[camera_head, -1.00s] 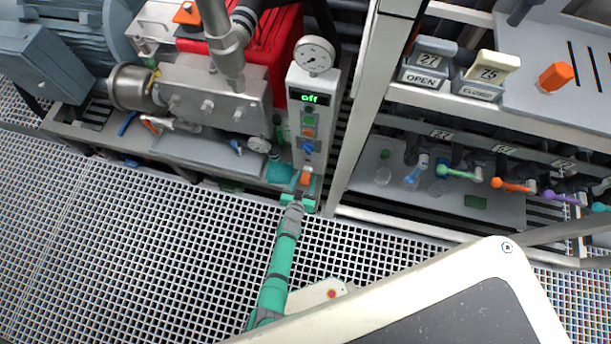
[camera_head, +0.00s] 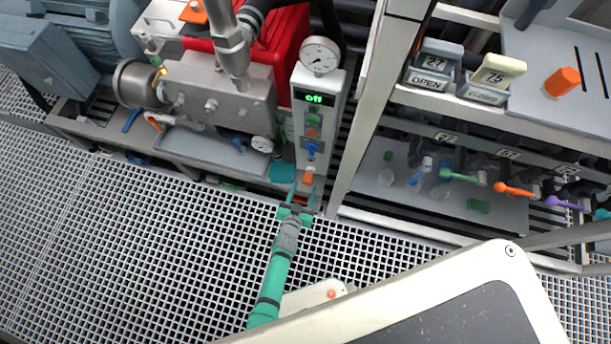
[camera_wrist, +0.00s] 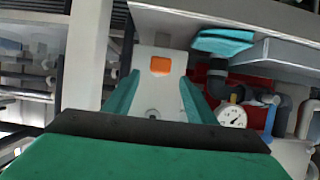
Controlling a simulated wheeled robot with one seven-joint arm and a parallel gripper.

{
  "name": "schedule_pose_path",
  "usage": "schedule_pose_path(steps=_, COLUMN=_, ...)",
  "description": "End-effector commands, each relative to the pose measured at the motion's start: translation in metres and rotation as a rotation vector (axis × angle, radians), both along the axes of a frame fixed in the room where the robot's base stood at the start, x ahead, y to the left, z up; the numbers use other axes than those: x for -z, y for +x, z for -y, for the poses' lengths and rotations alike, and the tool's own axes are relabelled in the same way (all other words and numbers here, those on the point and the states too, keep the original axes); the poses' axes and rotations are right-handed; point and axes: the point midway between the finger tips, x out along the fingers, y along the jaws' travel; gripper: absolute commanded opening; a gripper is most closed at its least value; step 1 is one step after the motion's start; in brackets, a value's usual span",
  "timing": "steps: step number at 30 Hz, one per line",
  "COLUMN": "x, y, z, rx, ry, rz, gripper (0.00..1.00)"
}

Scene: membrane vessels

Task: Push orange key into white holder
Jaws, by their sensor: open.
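The orange key (camera_head: 308,176) is at the lower end of the tall white control box, which seems to be the white holder (camera_head: 303,158). In the wrist view the key (camera_wrist: 160,65) shows as an orange rectangle in the white end face (camera_wrist: 158,92). I cannot tell how deep it sits. My gripper (camera_head: 299,192) is below the key in the head view. In the wrist view my gripper (camera_wrist: 158,85) has its two teal fingers wide apart, one on each side of the white face. Nothing is between them, and the key is beyond them.
A green "off" display (camera_head: 314,99), a gauge (camera_head: 320,55) and coloured knobs are on the box. A metal post (camera_head: 362,110) stands close on the right. Another orange piece (camera_head: 562,82) is on the right shelf. The grating floor (camera_head: 140,250) is clear.

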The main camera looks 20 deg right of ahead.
Motion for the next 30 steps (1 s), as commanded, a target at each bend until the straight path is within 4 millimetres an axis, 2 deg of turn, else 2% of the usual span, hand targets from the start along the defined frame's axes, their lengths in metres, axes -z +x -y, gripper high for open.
schedule_pose_path(steps=4, x=-0.008, y=-0.017, z=-0.013, rx=-0.003, ry=0.002, rz=0.0, gripper=0.51)
schedule_pose_path(steps=10, x=-0.014, y=-0.029, z=-0.02, rx=-0.001, ry=0.0, rz=0.0, gripper=0.51)
schedule_pose_path(steps=30, x=-0.015, y=-0.03, z=-0.025, rx=-0.011, ry=0.001, rz=-0.001, gripper=0.51)
